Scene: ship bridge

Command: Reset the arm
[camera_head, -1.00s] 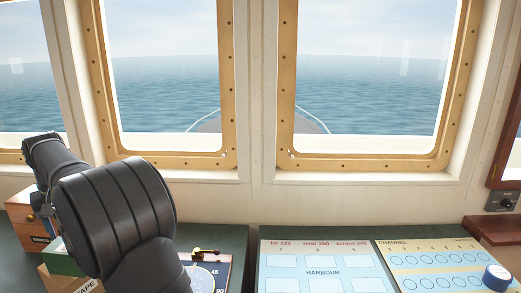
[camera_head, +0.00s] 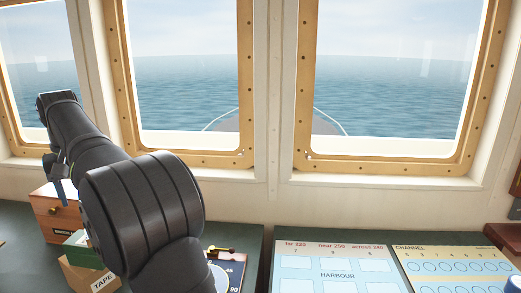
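My dark grey arm rises from the bottom edge and bends toward the far left. My gripper (camera_head: 60,180) is small in the picture, hanging beside the end of the arm at the left, above and near an orange-brown box (camera_head: 60,215). Its fingers are partly hidden and too small to tell open from shut. I cannot see anything held in it.
A green box (camera_head: 78,245) and a cardboard box marked TAPE (camera_head: 88,277) stand by the orange-brown box, partly behind my arm. A dial card (camera_head: 234,268) lies right of my arm. A HARBOUR board (camera_head: 338,262) and a CHANNEL board (camera_head: 455,262) lie further right.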

